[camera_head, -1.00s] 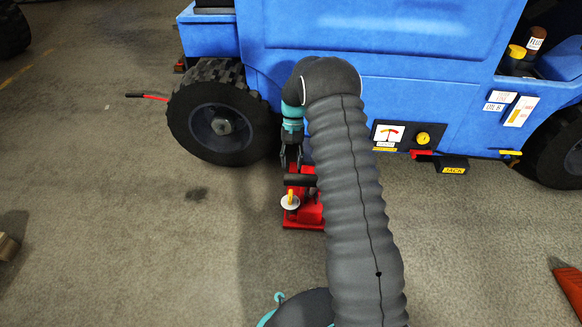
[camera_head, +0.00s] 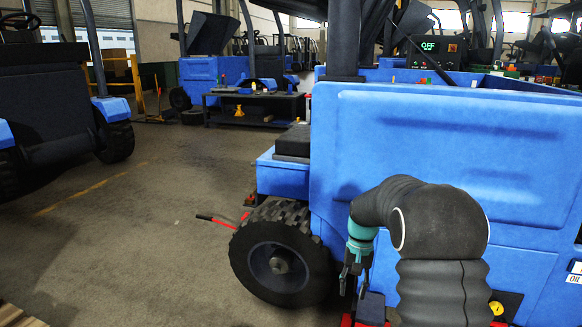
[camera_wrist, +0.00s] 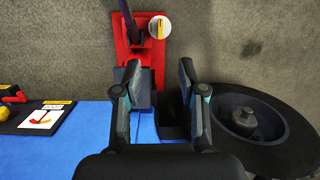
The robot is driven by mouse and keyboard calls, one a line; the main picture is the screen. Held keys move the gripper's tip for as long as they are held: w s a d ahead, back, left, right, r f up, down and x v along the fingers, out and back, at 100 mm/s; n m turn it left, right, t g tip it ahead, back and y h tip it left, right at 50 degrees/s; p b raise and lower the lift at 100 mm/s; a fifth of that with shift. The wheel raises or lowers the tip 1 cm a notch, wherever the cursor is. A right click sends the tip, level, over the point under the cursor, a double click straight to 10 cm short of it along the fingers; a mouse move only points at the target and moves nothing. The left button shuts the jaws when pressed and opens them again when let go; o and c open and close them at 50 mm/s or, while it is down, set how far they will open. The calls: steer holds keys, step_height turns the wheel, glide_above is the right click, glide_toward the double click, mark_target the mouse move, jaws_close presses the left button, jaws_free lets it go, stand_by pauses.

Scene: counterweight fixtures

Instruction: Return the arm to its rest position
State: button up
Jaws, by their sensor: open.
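My arm reaches up from the lower right in the head view and bends over beside the blue vehicle (camera_head: 430,130). My gripper (camera_head: 352,292) hangs down at its end, close to the vehicle's side and right of the black wheel (camera_head: 279,262). In the wrist view my gripper (camera_wrist: 161,70) has its two fingers spread, with nothing held between them. A red floor jack (camera_wrist: 150,52) with a dark handle and a round white cap lies on the floor beyond the fingertips. Only a little of the jack shows at the bottom edge of the head view.
A red-and-black rod (camera_head: 215,221) sticks out left of the wheel. A dark workbench (camera_head: 255,108) with small items stands at the back. Another vehicle (camera_head: 60,105) stands at the left. The floor between is mostly clear.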

steer(key=s+r+n+t+p, duration=0.1)
steer(key=s+r+t+p, duration=0.3)
steer(key=s+r, duration=1.3)
steer(key=s+a+r+n+t+h+p, duration=0.1)
steer(key=s+r+t+p, duration=0.2)
steer(key=s, duration=1.1)
step_height(320, 180, up, 3)
steer(key=shift+s+r+n+t, duration=0.1)
steer(key=shift+s+n+t, duration=0.05)
steer(key=shift+n+t, duration=0.2)
